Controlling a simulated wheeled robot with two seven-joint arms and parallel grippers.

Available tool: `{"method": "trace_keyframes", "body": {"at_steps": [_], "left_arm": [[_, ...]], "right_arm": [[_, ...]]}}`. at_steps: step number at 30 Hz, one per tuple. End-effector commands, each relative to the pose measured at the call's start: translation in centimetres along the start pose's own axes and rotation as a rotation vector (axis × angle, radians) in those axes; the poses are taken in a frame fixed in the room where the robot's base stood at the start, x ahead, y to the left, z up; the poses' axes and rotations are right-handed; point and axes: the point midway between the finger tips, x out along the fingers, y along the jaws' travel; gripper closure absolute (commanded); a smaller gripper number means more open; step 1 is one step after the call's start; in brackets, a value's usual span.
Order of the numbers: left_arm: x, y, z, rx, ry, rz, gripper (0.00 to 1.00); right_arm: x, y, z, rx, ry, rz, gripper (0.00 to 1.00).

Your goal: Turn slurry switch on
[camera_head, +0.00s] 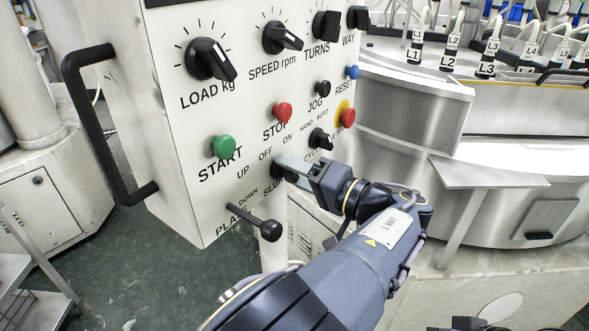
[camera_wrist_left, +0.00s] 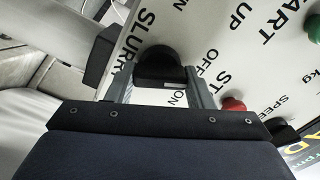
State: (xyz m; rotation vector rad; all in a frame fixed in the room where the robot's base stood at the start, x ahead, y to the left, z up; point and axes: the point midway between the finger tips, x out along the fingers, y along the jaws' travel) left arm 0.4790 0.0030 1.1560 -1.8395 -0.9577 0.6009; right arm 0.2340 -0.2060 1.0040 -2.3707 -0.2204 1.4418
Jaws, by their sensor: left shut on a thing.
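The slurry switch is a black rotary knob (camera_head: 277,169) low on the white control panel (camera_head: 190,165), under the OFF and ON labels. It also shows in the left wrist view (camera_wrist_left: 160,64), close to the SLURRY lettering. My left gripper (camera_head: 284,167) is shut on this knob, with one finger on each side of it in the left wrist view (camera_wrist_left: 159,80). The fingers and gripper body hide part of the knob and lettering in the head view. I cannot tell which label the knob points to.
A black lever with a ball end (camera_head: 270,230) sticks out just below the knob. The green START (camera_head: 223,146) and red STOP (camera_head: 282,112) buttons and a small black selector (camera_head: 321,139) are close by. A black handle (camera_head: 92,130) is on the panel's left side.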

Motion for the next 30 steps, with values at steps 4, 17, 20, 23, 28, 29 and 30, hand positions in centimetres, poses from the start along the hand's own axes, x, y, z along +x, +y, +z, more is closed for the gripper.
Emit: {"method": "trace_keyframes", "body": {"at_steps": [4,17,20,23,28,29,30], "left_arm": [[0.0,-0.3,-0.1,0.097,-0.001,0.000,0.76],[0.0,-0.3,-0.2,0.495,-0.001,0.001,0.76],[0.0,-0.3,-0.2,0.587,-0.001,0.001,0.76],[0.0,-0.3,-0.1,0.674,0.000,0.001,0.76],[0.0,-0.2,-0.1,0.801,-0.001,0.001,0.76],[0.0,-0.1,-0.1,0.820,-0.001,0.001,0.76],[0.0,-0.1,-0.1,0.844,0.000,0.001,0.76]], "right_arm": [[-1.1,-0.5,-0.5,0.000,0.000,0.000,0.64],[-4.5,-2.0,-2.2,0.000,0.000,0.000,0.64],[-5.2,-2.4,-2.6,0.000,0.000,0.000,0.64],[-6.0,-2.7,-3.0,0.000,0.000,0.000,0.64],[-7.0,-3.2,-3.5,0.000,0.000,0.000,0.64],[-7.2,-3.3,-3.6,0.000,0.000,0.000,0.64],[-7.4,-3.4,-3.7,0.000,0.000,0.000,0.64]]}}
